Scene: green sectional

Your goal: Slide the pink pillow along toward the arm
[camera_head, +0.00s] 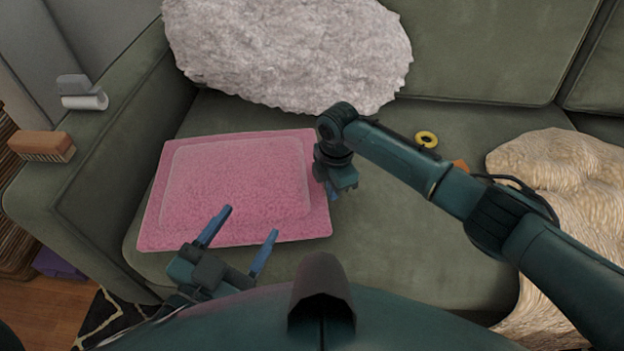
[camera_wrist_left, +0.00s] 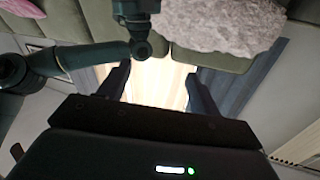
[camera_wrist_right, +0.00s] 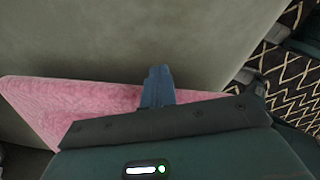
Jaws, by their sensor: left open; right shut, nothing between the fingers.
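The pink pillow (camera_head: 232,180) lies flat on the green sofa seat, close to the sofa's left arm (camera_head: 85,160), with a strip of seat between them. It also shows in the right wrist view (camera_wrist_right: 75,105). My left gripper (camera_head: 250,240) is open and empty over the pillow's front edge; I cannot tell if it touches. In the left wrist view its two fingers are spread with nothing between them. My right gripper (camera_head: 333,192) points down at the pillow's right edge with its fingers shut and empty. It hides part of that edge, and contact is unclear.
A fluffy grey-white cushion (camera_head: 290,50) leans on the backrest behind the pillow. A brush (camera_head: 42,146) and a lint roller (camera_head: 84,95) lie on the sofa arm. A yellow ring (camera_head: 426,139) and a cream blanket (camera_head: 560,180) are to the right.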

